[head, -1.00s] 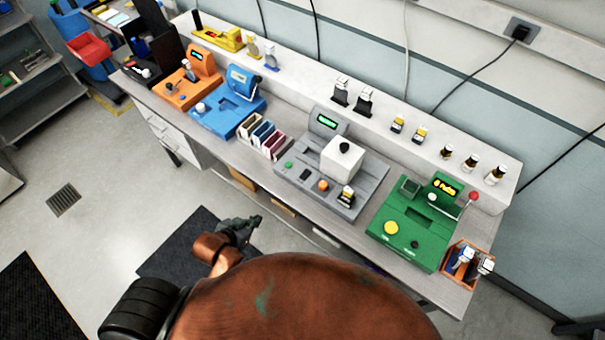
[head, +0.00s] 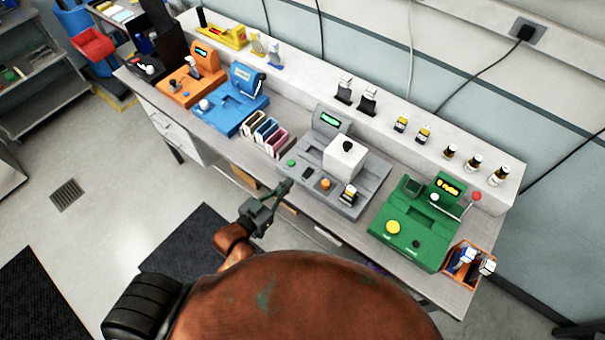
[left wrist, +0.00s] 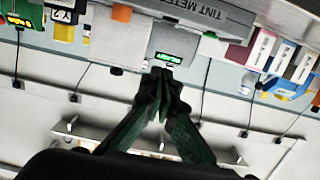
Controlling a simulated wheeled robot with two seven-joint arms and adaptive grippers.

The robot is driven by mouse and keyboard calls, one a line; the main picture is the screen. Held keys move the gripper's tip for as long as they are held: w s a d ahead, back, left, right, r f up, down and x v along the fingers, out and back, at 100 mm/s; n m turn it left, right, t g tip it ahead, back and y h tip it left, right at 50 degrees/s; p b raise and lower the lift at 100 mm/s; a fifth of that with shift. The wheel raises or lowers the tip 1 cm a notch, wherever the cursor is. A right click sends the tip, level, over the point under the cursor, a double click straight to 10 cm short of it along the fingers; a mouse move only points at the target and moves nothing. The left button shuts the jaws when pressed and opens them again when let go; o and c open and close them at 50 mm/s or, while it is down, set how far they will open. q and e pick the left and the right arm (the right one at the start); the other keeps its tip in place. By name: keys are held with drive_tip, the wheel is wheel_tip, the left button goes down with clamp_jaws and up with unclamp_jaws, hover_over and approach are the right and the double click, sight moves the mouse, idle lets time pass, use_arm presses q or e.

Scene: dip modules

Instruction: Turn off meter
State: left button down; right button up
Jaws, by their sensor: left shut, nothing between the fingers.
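The grey tint meter (head: 350,200) stands on the bench, with a lit green display (head: 329,120), a white block with a black knob (head: 345,158), a green button (head: 291,163) and an orange button (head: 325,184). A small vial-like piece (head: 349,195) is at its front right corner. In the left wrist view the meter (left wrist: 180,12) appears upside down, its display (left wrist: 168,58) lit. My left gripper (head: 286,185) is shut and empty, just in front of the meter's left front edge near the green button. Contact cannot be told. The gripper also shows in the left wrist view (left wrist: 162,75). My right gripper is not in view.
A green device (head: 410,235) stands to the right of the meter. A rack of coloured cases (head: 264,135), a blue device (head: 228,112) and an orange device (head: 190,85) stand to the left. Several small bottles and holders line the white shelf (head: 385,108) behind.

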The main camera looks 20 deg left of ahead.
use_arm(q)
drive_tip(key=p, duration=0.1)
hover_over(305, 176)
drive_tip(key=shift+s+f, duration=0.15)
drive_tip(key=shift+f, duration=0.3)
wheel_tip(305, 176, down, 3)
drive_tip(key=shift+r, duration=0.1)
drive_tip(key=shift+w+f, duration=0.2)
drive_tip(key=shift+f, duration=0.55)
